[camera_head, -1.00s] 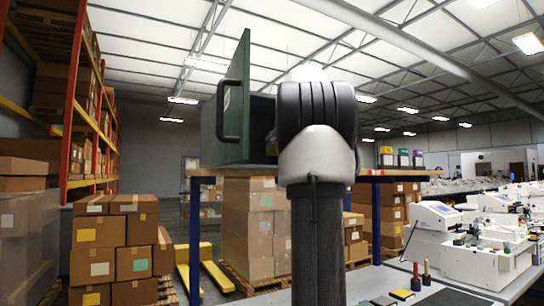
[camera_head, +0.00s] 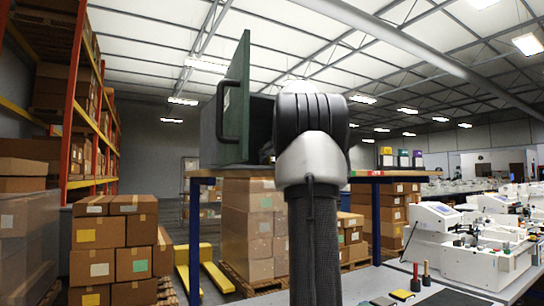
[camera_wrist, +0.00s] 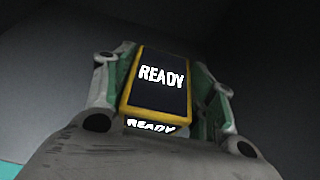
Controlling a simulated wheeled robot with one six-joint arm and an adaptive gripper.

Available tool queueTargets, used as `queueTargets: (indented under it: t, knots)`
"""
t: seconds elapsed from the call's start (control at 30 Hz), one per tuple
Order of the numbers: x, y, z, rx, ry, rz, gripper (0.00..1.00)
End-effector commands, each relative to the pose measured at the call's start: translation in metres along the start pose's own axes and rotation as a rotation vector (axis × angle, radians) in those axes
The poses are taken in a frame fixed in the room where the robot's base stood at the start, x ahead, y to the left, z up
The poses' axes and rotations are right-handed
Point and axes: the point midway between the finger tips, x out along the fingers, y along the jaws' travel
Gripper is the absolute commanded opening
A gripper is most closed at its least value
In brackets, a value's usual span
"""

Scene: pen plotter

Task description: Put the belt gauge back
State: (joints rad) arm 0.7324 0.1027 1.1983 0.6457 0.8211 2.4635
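In the wrist view, the belt gauge (camera_wrist: 158,82) is a yellow-edged block with a dark screen reading "READY". My gripper (camera_wrist: 160,75) has a finger along each side of it and appears shut on it. In the head view, the dark green cabinet (camera_head: 262,118) stands on a raised table, its door (camera_head: 238,105) swung open with a dark handle. My arm stands in front of the cabinet and hides much of its opening, my gripper and the gauge. Dark, plain surfaces surround the gauge in the wrist view.
The raised table (camera_head: 364,180) has blue legs and carries several coloured-topped boxes (camera_head: 402,158) at right. A bench at lower right holds white machines (camera_head: 440,240) and two upright tools (camera_head: 420,275). Stacked cartons and an orange rack (camera_head: 75,100) stand at left.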

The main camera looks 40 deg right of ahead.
Motion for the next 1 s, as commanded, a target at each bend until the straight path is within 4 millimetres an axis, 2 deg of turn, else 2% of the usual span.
queueTargets:
  t: [0.03,0.1,0.47,0.53,1.0]
  knots:
    - [0.000,0.000,0.000,0.000,0.000,0.000,0.66]
    - [0.000,0.000,0.000,0.000,0.000,0.000,0.77]
    - [-0.001,0.000,0.002,-0.001,0.000,0.000,0.77]
    - [-0.008,0.000,0.003,0.000,0.000,-0.001,0.77]
    - [-0.103,-0.001,0.003,0.001,-0.001,-0.003,0.77]
